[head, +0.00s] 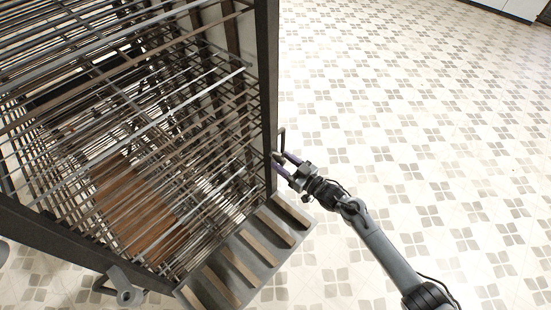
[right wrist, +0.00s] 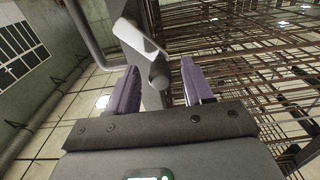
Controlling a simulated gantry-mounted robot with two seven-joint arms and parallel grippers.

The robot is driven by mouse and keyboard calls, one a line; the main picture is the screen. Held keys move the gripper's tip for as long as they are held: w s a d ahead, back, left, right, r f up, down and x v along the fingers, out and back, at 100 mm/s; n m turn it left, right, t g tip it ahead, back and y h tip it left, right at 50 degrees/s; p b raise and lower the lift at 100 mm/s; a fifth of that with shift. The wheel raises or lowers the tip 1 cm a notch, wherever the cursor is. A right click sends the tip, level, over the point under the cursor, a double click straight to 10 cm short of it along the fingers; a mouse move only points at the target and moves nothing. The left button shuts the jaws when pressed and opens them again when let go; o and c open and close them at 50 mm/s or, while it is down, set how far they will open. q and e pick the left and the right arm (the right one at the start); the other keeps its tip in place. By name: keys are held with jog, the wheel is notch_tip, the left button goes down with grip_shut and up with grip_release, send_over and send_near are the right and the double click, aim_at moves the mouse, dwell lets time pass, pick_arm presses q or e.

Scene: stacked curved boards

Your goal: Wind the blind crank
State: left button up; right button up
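The blind crank (head: 282,141) is a thin dark bent piece at the outer side of the dark post, in the middle of the head view. My right gripper (head: 283,163) is at it, its purple fingers pointing toward the post. In the right wrist view the crank's pale grey arm with a rounded end (right wrist: 159,76) shows ahead of and between the fingertips of my right gripper (right wrist: 158,75). The fingers are spread, with a visible gap on each side of that end.
A dark frame (head: 265,80) filled with many thin metal slats (head: 150,120) takes up the left of the head view. A brown panel (head: 130,205) shows through the slats. A slatted step-like piece (head: 245,255) juts out below. The tiled floor (head: 420,110) is clear to the right.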

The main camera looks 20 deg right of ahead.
jog(key=shift+p+v, duration=0.9)
jog(key=shift+v, duration=0.35)
jog(key=shift+p+v, duration=0.3)
jog(key=shift+v, duration=1.95)
jog(key=shift+f, duration=0.1)
